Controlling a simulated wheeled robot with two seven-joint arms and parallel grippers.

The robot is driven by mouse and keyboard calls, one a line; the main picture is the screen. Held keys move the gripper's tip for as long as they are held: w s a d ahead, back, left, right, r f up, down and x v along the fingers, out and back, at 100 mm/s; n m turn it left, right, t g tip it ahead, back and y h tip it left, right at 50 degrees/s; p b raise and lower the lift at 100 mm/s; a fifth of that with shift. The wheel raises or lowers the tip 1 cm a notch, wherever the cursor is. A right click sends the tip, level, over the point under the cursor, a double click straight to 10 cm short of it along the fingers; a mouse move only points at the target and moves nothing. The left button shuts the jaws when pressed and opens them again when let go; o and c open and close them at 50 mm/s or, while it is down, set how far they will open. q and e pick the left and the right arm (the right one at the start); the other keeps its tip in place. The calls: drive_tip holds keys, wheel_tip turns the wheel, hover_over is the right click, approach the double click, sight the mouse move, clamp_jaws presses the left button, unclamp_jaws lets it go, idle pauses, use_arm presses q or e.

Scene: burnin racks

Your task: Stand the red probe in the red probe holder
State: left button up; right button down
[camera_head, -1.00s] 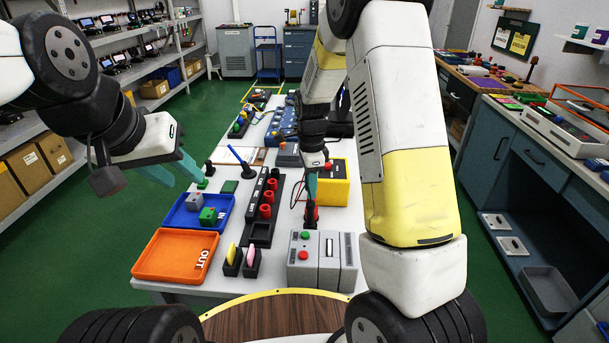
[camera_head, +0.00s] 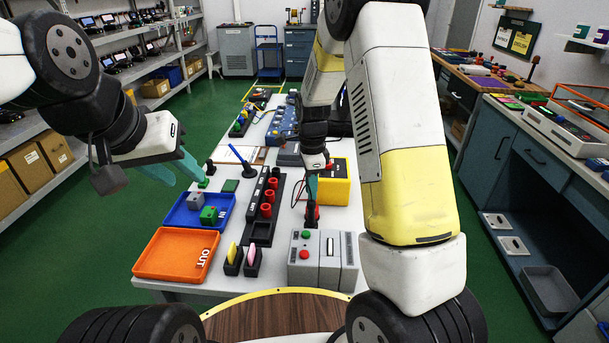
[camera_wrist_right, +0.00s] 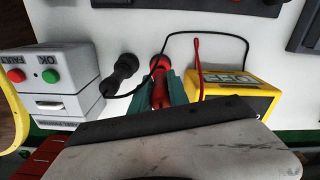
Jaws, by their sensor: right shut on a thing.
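The red probe (camera_wrist_right: 160,98) is between the teal fingertips of my right gripper (camera_wrist_right: 161,92), which is shut on it. In the head view my right gripper (camera_head: 312,188) is over the table, beside the yellow meter. Red shows at its tips (camera_head: 311,212). In the wrist view a red end with a dark ring (camera_wrist_right: 159,64) shows just beyond the fingers; I cannot tell whether this is the probe or the red holder, nor whether the probe is seated. A black upright piece (camera_wrist_right: 124,68) stands to its left. My left gripper (camera_head: 178,170) is open and empty above the table's left edge.
The grey box with red and green buttons (camera_head: 320,262) and the yellow meter (camera_head: 336,186) flank the right gripper. A black lead (camera_wrist_right: 225,37) loops beyond it. A blue tray (camera_head: 180,218), an orange tray (camera_head: 160,258) and a black rack (camera_head: 262,230) lie leftward.

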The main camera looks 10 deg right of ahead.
drive_tip(key=shift+f, duration=1.3)
drive_tip(key=c, duration=1.2)
unclamp_jaws()
wheel_tip(320, 180, up, 7)
drive_tip(key=shift+f, duration=0.1)
drive_tip(key=shift+r, duration=0.55)
